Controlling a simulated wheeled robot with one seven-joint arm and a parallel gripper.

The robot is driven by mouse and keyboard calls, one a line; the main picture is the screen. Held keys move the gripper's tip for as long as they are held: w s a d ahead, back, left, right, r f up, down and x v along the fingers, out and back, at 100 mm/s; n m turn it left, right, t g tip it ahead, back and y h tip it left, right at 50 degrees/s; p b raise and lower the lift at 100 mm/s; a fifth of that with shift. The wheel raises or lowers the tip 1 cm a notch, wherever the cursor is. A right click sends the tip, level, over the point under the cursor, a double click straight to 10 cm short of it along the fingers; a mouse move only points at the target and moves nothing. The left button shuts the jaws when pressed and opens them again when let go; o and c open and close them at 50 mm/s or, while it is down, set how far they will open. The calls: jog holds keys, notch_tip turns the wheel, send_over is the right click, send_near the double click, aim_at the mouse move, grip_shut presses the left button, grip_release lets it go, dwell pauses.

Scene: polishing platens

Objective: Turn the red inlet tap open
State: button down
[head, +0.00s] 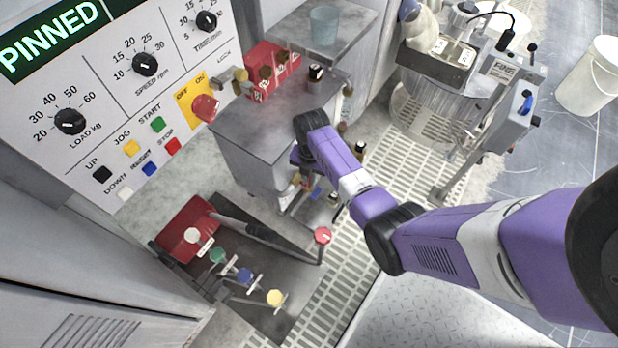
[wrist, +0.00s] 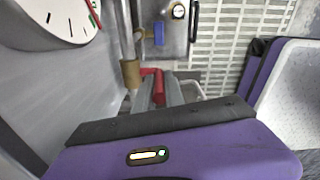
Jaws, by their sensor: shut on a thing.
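The red inlet tap (wrist: 158,88) shows in the wrist view, beside a brass fitting (wrist: 129,73) on a vertical pipe. The grey fingers of my gripper (wrist: 160,92) are closed around its red handle and cover part of it. In the head view my gripper (head: 300,170) reaches down beside the grey cabinet; my own arm hides most of its fingers, and I cannot clearly make out the red tap there.
A large dial (wrist: 60,18) is close at the left of the wrist view. The grey cabinet (head: 262,130) stands beside my gripper. Coloured levers, including a red-knobbed one (head: 323,235), stand in front. Slotted floor grating (head: 375,165) lies to the right.

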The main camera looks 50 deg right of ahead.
jog(key=d+y, duration=0.1)
jog(key=y, duration=0.1)
jog(key=shift+w+d+f+y+b, duration=0.1)
jog(key=shift+d+y+b, duration=0.05)
jog(key=shift+y+b, duration=0.2)
jog(key=c, duration=1.4)
grip_release()
jog(key=shift+c, duration=0.2)
jog(key=p+v, duration=0.2)
jog(key=v, duration=0.5)
jog(key=shift+r+p, duration=0.3)
jog(key=shift+p, duration=0.1)
jog(key=shift+c, duration=0.4)
